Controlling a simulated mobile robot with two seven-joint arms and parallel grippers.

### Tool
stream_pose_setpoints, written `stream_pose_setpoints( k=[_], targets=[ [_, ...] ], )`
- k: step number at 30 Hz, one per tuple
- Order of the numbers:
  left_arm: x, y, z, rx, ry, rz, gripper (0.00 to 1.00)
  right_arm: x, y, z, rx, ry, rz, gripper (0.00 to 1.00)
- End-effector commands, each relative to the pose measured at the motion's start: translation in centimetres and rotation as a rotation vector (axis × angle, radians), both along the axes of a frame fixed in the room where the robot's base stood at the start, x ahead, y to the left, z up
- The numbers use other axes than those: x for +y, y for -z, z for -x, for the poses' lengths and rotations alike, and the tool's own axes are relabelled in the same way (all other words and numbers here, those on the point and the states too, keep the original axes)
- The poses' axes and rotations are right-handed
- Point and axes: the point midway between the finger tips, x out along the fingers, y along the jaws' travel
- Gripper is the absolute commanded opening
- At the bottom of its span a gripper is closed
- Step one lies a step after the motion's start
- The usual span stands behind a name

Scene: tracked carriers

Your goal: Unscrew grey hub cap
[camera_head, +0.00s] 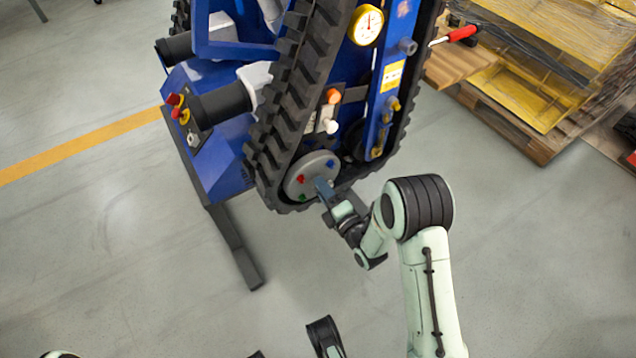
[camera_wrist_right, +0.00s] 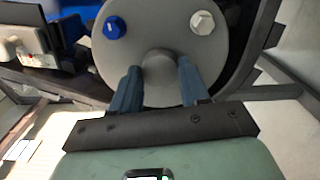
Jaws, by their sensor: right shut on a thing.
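The grey hub cap (camera_head: 312,168) is a round disc at the lower end of the black track, with coloured bolts around its face. In the right wrist view the hub cap (camera_wrist_right: 158,95) fills the upper middle, with a rounded grey knob (camera_wrist_right: 159,64) at its centre. My right gripper (camera_head: 322,188) is shut on this knob. Its two blue-grey fingers (camera_wrist_right: 157,85) stand on either side of it. The hub cap is seated on the vehicle; its lower part is partly hidden by the fingers and gripper body. My left gripper cannot be made out.
The blue tracked carrier (camera_head: 214,150) has a black track (camera_head: 285,95), a yellow-rimmed gauge (camera_head: 366,25), and orange and white knobs near the cap. A red-handled tool (camera_head: 461,33) and pallets with yellow goods (camera_head: 560,60) are at upper right. The floor in front is clear.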

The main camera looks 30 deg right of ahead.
Motion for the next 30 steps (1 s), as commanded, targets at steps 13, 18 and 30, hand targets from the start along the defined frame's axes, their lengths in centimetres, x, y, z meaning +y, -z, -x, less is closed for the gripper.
stream_pose_setpoints(
  k=[13, 18, 30],
  targets=[
    [0.0, -0.1, 0.0, 0.000, 0.000, 0.000, 0.43, 0.2, 0.0, -0.1, -0.023, -0.004, 0.288, 0.19],
    [0.0, -0.6, 0.2, 0.001, 0.000, 0.000, 0.43, 0.2, -0.1, 0.0, -0.049, -0.003, 0.604, 0.19],
    [0.0, -1.0, 0.2, 0.001, 0.000, 0.000, 0.43, 0.0, 0.0, -0.1, -0.068, 0.001, 0.847, 0.19]
  ],
)
